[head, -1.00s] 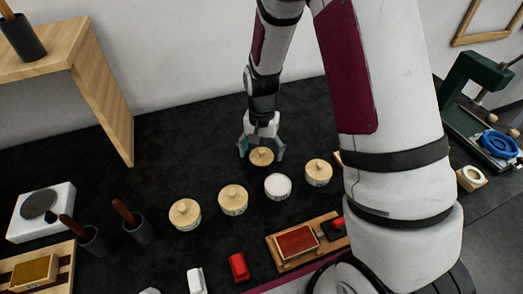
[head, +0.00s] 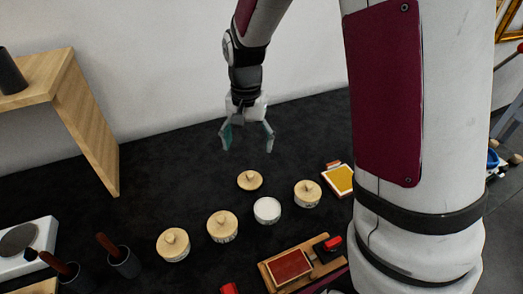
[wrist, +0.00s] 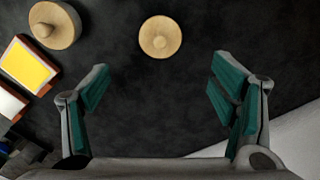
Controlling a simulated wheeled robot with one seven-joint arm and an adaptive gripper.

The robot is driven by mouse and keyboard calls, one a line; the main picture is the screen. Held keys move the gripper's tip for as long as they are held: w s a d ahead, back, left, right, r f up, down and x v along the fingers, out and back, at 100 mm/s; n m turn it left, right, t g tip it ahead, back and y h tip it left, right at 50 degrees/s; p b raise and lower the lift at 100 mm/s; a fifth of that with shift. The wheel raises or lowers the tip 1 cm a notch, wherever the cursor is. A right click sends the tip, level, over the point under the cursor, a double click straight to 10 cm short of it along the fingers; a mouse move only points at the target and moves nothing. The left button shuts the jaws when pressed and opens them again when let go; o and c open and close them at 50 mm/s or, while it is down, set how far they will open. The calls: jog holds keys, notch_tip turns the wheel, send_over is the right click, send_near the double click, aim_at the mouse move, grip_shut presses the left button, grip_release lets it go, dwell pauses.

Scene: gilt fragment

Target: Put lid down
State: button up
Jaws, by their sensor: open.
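A round wooden lid (head: 250,180) with a small knob lies flat on the black table, behind the row of jars. It also shows in the wrist view (wrist: 160,37), beyond my fingertips and apart from them. My gripper (head: 247,142) is open and empty, raised above and behind the lid. In the wrist view my gripper's fingers (wrist: 160,80) are spread wide with bare table between them. A white jar (head: 267,210) without a wooden lid stands just in front of the loose lid.
Lidded jars stand at the right (head: 307,193) and left (head: 222,226) of the white jar, with another lidded jar (head: 173,244) farther left. A yellow pad (head: 340,179) and a red pad (head: 289,267) lie to the right and front. The table behind the lid is clear up to the wall.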

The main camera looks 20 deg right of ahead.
jog(key=s+r+n+t, duration=0.2)
jog(key=s+r+n, duration=0.1)
jog(key=s+r, duration=0.7)
jog(key=s+r+n+t, duration=0.1)
jog(key=s+r+n, duration=0.1)
jog(key=s, duration=0.4)
jog(key=s+r+n+t, duration=0.1)
jog(key=s+r+n, duration=0.1)
jog(key=s, duration=0.4)
jog(key=shift+s+d+r+t, duration=0.2)
jog(key=shift+s+r+t, duration=0.2)
jog(key=shift+r, duration=0.45)
